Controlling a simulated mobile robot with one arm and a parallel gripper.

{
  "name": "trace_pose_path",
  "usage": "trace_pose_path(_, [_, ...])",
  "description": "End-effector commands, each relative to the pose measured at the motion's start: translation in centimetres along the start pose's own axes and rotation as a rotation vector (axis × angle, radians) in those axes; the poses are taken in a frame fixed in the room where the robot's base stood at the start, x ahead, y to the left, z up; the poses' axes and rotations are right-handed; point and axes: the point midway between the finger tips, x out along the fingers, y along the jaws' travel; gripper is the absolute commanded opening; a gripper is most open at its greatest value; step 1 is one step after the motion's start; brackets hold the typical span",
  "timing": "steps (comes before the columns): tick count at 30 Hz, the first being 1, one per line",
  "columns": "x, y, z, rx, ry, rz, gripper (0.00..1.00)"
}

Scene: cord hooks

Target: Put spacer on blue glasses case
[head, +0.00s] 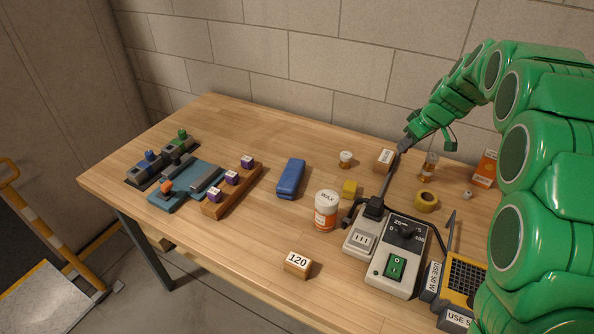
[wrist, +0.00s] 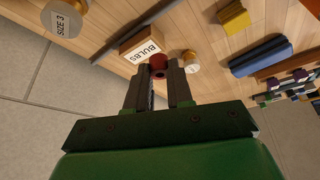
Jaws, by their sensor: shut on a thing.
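The blue glasses case (head: 291,178) lies closed on the wooden table, left of the middle. It also shows at the right of the wrist view (wrist: 262,57). My gripper (head: 404,147) is above the back right of the table, well to the right of the case. In the wrist view my gripper (wrist: 159,78) is shut on a small red-brown round piece (wrist: 159,62) with a dark spot like a hole, which looks like the spacer. The piece cannot be made out in the head view.
A BULBS box (head: 384,160) and a small white-capped jar (head: 345,159) stand near my gripper. A yellow block (head: 350,189) and WAX jar (head: 326,211) stand right of the case. A wooden rail (head: 232,190) with purple blocks stands left of it.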

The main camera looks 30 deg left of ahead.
Motion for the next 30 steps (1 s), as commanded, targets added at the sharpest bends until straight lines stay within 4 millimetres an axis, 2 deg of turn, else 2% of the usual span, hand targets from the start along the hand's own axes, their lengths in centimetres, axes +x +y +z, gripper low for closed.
trace_pose_path(1, [0.1,-1.8,-1.1,-0.036,0.0,-0.015,0.0])
trace_pose_path(9, [0.3,-10.6,-4.7,-0.219,-0.004,-0.096,0.0])
trace_pose_path(15, [0.0,-17.2,-6.8,-0.357,0.0,-0.155,0.0])
trace_pose_path(21, [-0.1,-23.8,-7.8,-0.492,0.002,-0.22,0.0])
trace_pose_path(27, [-0.7,-28.8,-8.4,-0.6,0.008,-0.265,0.0])
trace_pose_path(30, [-0.8,-30.2,-8.5,-0.63,0.01,-0.28,0.0])
